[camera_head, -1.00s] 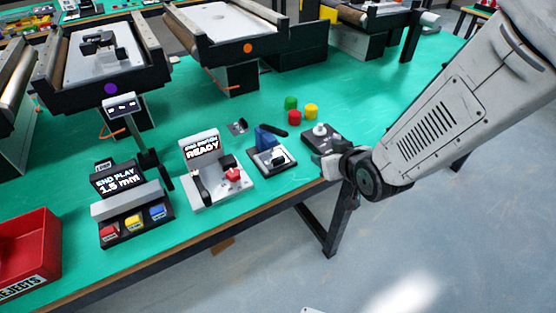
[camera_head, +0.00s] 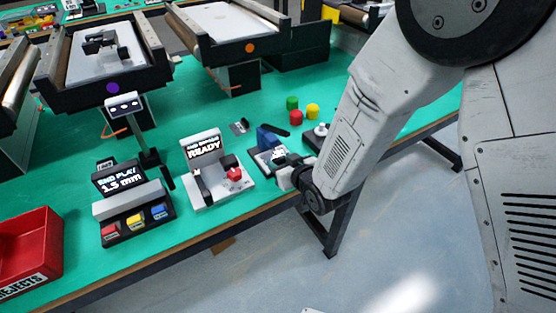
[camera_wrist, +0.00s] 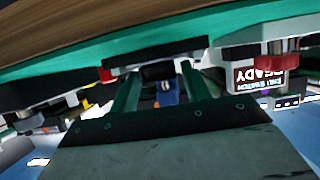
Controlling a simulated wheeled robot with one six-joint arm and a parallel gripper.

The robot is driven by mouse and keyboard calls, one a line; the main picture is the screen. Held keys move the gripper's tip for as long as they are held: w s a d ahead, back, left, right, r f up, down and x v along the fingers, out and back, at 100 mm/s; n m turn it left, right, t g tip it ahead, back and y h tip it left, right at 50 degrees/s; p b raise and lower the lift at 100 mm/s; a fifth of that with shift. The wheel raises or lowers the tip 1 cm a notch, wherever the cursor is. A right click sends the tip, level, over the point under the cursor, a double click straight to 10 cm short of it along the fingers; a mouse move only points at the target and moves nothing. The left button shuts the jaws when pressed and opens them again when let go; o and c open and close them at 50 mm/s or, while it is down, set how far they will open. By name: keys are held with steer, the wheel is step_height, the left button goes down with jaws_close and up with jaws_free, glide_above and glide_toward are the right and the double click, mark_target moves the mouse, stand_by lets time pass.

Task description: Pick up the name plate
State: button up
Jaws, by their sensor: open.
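I cannot tell the name plate for certain. A small grey and dark flat piece (camera_head: 240,126) lies on the green table behind the READY station. A low fixture with a blue block (camera_head: 266,137) stands to the right of that station, and its front is partly hidden by my gripper (camera_head: 283,167). My gripper is open at the fixture's front right side. In the wrist view, the two fingers stand apart (camera_wrist: 160,75), with a dark block and the blue block (camera_wrist: 168,92) seen between and beyond them. I see nothing held.
The READY station (camera_head: 205,175) with a red knob stands just left of my gripper. Further left are the END PLAY station (camera_head: 122,205) and the red rejects bin (camera_head: 30,250). Red, green and yellow pieces (camera_head: 295,117) lie behind. Conveyors (camera_head: 230,25) line the back.

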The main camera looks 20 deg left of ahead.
steer(key=shift+a, duration=0.1)
steer(key=shift+w, duration=0.1)
steer(key=c, duration=0.8)
steer(key=shift+r, duration=0.1)
